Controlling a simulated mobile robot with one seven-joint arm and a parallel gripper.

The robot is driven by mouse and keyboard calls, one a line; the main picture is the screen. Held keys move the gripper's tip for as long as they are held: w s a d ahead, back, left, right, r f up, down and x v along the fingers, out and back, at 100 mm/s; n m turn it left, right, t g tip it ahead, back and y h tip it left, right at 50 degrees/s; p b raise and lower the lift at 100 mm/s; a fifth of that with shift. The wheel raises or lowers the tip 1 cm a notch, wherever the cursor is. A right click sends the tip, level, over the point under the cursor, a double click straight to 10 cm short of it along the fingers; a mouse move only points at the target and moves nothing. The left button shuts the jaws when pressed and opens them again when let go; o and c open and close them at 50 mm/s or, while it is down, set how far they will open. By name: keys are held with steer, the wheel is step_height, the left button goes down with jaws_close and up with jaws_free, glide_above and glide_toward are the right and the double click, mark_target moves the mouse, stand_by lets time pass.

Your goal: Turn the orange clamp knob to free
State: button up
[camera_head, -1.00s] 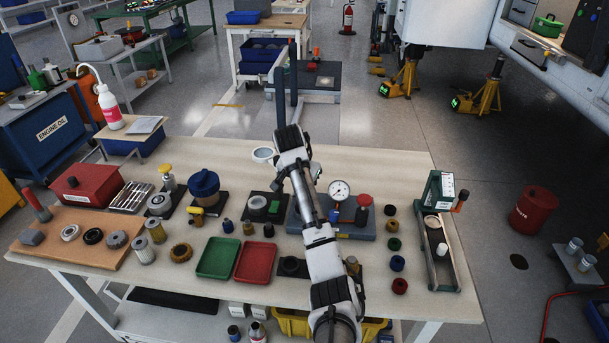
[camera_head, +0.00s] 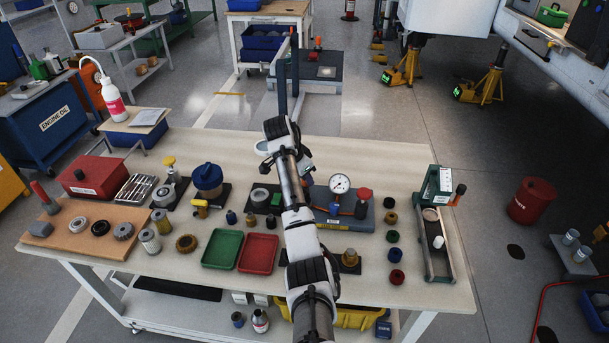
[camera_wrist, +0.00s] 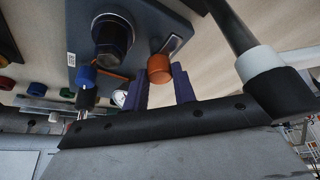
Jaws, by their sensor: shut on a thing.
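The orange clamp knob (camera_wrist: 159,68) shows in the wrist view as a short orange cylinder at the edge of a blue-grey fixture plate (camera_wrist: 146,22). My gripper (camera_wrist: 161,86) has its two dark fingers on either side of the knob and is shut on it. In the head view the plate (camera_head: 350,222) lies on the workbench, with a white dial gauge (camera_head: 340,184) and a red-capped part (camera_head: 363,196) on it. My arm hides the knob and the fingertips there. The knob's turn angle cannot be read.
A green tray (camera_head: 222,249) and a red tray (camera_head: 258,254) lie left of my arm. Several small coloured caps (camera_head: 393,255) stand right of the plate, before a grey-green stand (camera_head: 437,240). The bench's back strip is mostly clear.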

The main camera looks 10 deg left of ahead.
steer(key=o, duration=1)
steer(key=shift+p+v, duration=2.5)
steer(key=shift+v, duration=4.4)
steer(key=shift+d, duration=0.15)
steer(key=shift+w, duration=0.1)
